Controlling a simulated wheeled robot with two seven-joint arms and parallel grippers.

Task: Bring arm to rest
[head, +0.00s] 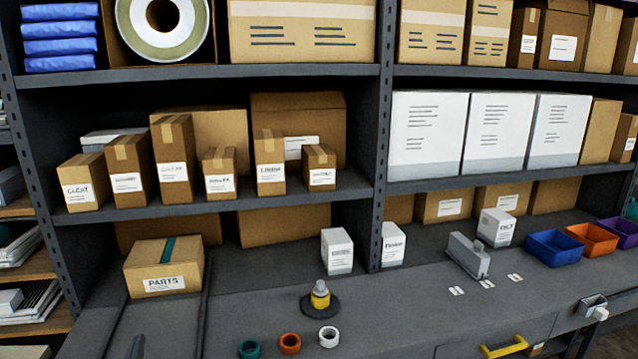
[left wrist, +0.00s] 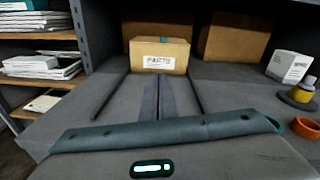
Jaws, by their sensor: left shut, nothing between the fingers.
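My left gripper (head: 137,345) shows only as a small dark tip at the bottom left of the head view, over the bench. In the left wrist view its two dark fingers (left wrist: 158,85) lie together, shut and empty. They point toward the cardboard PARTS box (left wrist: 158,55), with bare bench between. The PARTS box (head: 164,268), with a green tape strip, sits closed at the left of the bench in the head view. My right gripper is in neither view.
Blue (head: 553,247), orange (head: 590,238) and purple bins (head: 620,231) stand at right. Shelves with boxes rise behind.

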